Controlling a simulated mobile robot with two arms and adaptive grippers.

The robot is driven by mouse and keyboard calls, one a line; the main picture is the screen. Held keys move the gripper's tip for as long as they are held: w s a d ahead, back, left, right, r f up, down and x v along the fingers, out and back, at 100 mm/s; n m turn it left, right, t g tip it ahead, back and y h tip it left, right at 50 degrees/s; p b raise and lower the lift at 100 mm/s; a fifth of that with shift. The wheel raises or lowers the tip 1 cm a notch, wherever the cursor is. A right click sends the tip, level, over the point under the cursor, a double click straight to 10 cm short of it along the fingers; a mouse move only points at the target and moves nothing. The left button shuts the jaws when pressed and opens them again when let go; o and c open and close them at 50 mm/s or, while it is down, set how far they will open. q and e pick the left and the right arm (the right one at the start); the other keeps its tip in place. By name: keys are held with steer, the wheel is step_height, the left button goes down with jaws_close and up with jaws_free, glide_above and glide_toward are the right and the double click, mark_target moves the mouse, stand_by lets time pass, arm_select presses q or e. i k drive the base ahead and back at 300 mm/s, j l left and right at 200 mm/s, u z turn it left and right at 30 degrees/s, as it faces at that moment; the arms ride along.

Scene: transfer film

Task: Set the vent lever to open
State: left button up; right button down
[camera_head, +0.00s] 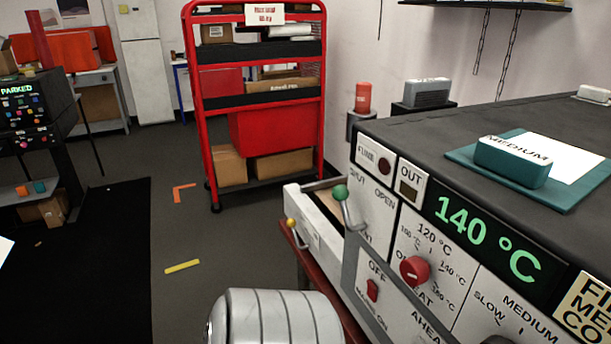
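The vent lever (346,212) is a grey stem with a green ball knob, on the white front panel of the machine (375,233) at the lower right. It leans up and to the left, on the side of the word SHUT. The word OPEN is printed to its right, and the label below is partly hidden by the stem. Neither gripper is in view. A ribbed light-grey part at the bottom middle looks like a link of my own arm, left of and below the lever.
A red dial (415,269) and a red switch (373,289) sit near the lever. A yellow-knobbed handle (291,222) sticks out at the machine's left end. A teal block (512,162) rests on top. A red shelf cart (262,97) stands behind; the floor left of the machine is mostly clear.

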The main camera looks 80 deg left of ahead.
mark_target(340, 192)
steer(key=u, duration=2.2)
